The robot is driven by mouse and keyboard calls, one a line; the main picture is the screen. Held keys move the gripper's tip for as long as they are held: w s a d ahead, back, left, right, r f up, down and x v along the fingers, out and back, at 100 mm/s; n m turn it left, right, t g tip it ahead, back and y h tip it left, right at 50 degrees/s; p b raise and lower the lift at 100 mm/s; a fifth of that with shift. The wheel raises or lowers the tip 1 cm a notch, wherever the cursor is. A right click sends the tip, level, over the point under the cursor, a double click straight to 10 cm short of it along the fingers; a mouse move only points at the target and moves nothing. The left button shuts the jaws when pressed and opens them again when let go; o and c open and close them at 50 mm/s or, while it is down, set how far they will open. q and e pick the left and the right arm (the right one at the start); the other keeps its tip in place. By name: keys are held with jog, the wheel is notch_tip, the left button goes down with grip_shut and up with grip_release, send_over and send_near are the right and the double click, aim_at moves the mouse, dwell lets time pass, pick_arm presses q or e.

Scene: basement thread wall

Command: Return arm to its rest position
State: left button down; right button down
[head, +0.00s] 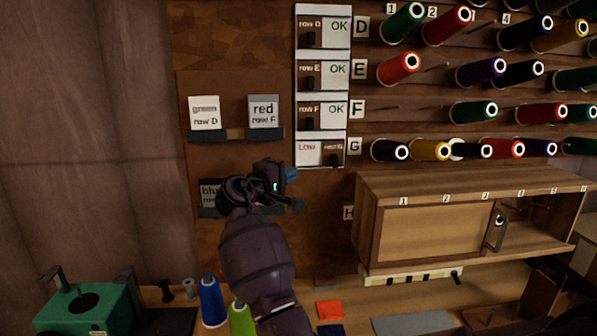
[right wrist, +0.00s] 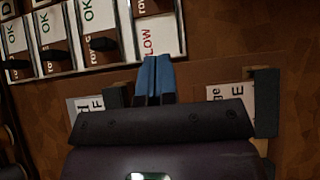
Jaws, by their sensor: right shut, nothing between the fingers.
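My left gripper is not in view.
The switch panel (head: 322,55) shows OK for rows D, E and F. Thread spools fill the wall at right above a wooden cabinet (head: 430,232). A green box (head: 85,312), a blue spool (head: 212,302) and a lime spool (head: 242,320) stand on the bench.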

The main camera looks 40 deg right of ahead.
jog(key=shift+s+a, duration=0.2)
jog(key=shift+a, duration=0.25)
jog(key=shift+f, duration=0.1)
jog(key=s+a+f+n+t+y, duration=0.1)
jog(key=s+f+n+t+y, duration=0.2)
jog(key=f, duration=1.1)
jog(key=s+a+f+t+y, duration=0.2)
jog(key=s+f+t+y, duration=0.25)
jog(key=f, duration=0.95)
jog(key=s+a+f+y, duration=0.1)
jog(key=s+f, duration=0.2)
jog(key=s+a+f+y, duration=0.2)
jog(key=s+f, duration=0.1)
jog(key=s, duration=0.1)
jog(key=s+a+f+y, duration=0.1)
jog(key=s+f+y, duration=0.1)
jog(key=s+f, duration=0.1)
jog(key=shift+s+a+f+m+y, duration=0.1)
jog(key=shift+s+a+m+y, duration=0.2)
jog(key=shift+s, duration=0.2)
jog(key=s+a+f+m+y, duration=0.2)
jog(key=s+a, duration=0.1)
jog(key=s, duration=0.4)
jog(key=s+a+f+m+y, duration=0.2)
jog(key=s+a, duration=0.1)
jog(key=s, duration=0.4)
jog(key=shift+s+a+f, duration=0.2)
jog(key=shift+s+f, duration=0.1)
jog(key=shift+f, duration=0.1)
